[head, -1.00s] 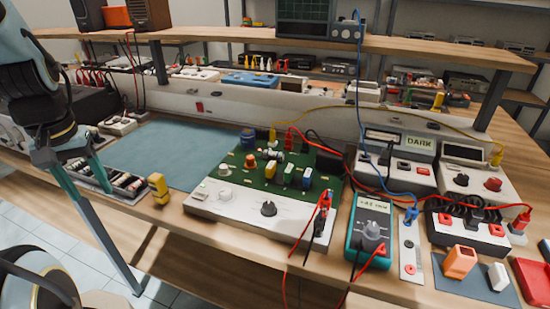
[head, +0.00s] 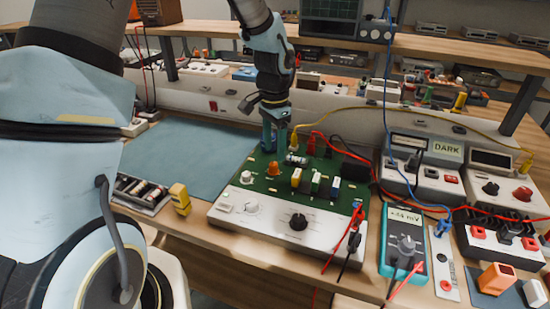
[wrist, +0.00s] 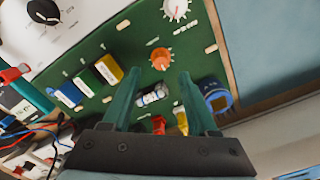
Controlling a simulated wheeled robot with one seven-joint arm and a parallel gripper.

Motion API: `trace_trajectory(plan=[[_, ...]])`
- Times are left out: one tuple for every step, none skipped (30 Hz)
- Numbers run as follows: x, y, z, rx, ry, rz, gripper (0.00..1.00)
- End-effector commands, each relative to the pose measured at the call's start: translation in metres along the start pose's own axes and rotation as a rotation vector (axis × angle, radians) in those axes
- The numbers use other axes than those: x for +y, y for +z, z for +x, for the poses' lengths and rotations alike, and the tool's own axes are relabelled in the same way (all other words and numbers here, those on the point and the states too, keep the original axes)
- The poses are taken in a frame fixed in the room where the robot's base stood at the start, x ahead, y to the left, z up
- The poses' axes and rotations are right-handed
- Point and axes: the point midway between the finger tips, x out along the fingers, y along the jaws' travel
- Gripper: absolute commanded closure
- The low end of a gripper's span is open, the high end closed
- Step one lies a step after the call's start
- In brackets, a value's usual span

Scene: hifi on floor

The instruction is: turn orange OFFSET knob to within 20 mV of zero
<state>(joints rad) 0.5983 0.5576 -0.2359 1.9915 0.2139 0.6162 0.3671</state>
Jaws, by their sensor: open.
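The orange OFFSET knob (head: 273,168) stands on the green circuit board (head: 262,185). It also shows in the wrist view (wrist: 161,57), ahead of and between my fingertips. My gripper (head: 275,148) is over the back left part of the board, behind the knob in the head view. In the wrist view my gripper (wrist: 160,76) is open, its teal fingers apart with nothing held. I cannot tell whether it touches any part. The teal multimeter (head: 391,270) stands at the right, and its display seems to read about +44 mV.
Close to my fingers are a silver cylinder (wrist: 152,94), a blue round part (wrist: 217,97) and upright yellow and red plugs. Coloured blocks (wrist: 108,68) stand beside them. A white knob (head: 250,206) and black knob (head: 298,222) are in front. Loose leads cross the right side.

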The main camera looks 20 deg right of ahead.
Motion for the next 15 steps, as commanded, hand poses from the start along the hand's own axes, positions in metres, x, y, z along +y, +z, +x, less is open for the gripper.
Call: trace_trajectory(plan=[[0.001,0.001,0.009,-0.005,0.003,0.0,0.41],[0.001,0.001,0.014,-0.004,0.003,0.0,0.41],[0.001,0.001,0.021,-0.005,0.003,0.001,0.41],[0.001,0.001,0.025,-0.003,0.002,0.001,0.41],[0.001,0.001,0.029,-0.004,0.003,0.0,0.41],[0.0,0.001,0.034,-0.002,0.002,-0.001,0.41],[0.0,0.001,0.037,-0.002,0.002,-0.001,0.41],[0.0,0.001,0.041,-0.002,0.002,-0.002,0.41],[0.0,0.001,0.044,-0.002,0.002,-0.002,0.41],[0.0,0.001,0.046,-0.001,0.001,-0.002,0.41],[0.0,0.001,0.047,-0.001,0.001,-0.002,0.41],[0.0,0.001,0.049,0.0,0.0,-0.002,0.41],[0.0,0.001,0.05,0.0,0.0,-0.002,0.41],[0.0,0.001,0.05,0.0,0.0,-0.002,0.41],[0.0,0.001,0.051,0.0,0.0,-0.002,0.41]])
